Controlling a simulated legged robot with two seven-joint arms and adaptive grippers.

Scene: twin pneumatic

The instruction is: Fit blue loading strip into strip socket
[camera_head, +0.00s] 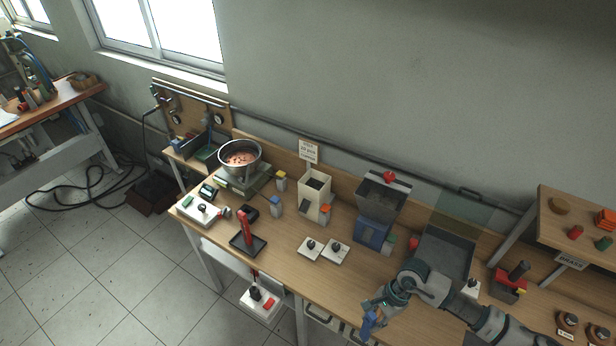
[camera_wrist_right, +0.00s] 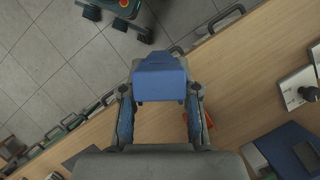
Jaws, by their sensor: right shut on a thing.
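My right gripper (camera_head: 376,306) is above the front edge of the workbench, right of centre. It is shut on a blue piece, the blue loading strip (camera_head: 368,323), which hangs below the fingers. In the right wrist view the strip (camera_wrist_right: 160,80) sits between the two fingertips (camera_wrist_right: 160,98), with its wide face toward the camera. I cannot tell for certain which fixture is the strip socket. A blue machine with a grey hopper (camera_head: 373,234) stands behind the gripper, apart from the strip. My left gripper is not in view.
White plates with black knobs (camera_head: 334,253) lie left of the gripper. A dark grey tray (camera_head: 447,252) is behind my arm. A red-handled press (camera_head: 247,238) and a metal pot (camera_head: 240,158) stand further left. The front bench strip near the gripper is mostly clear.

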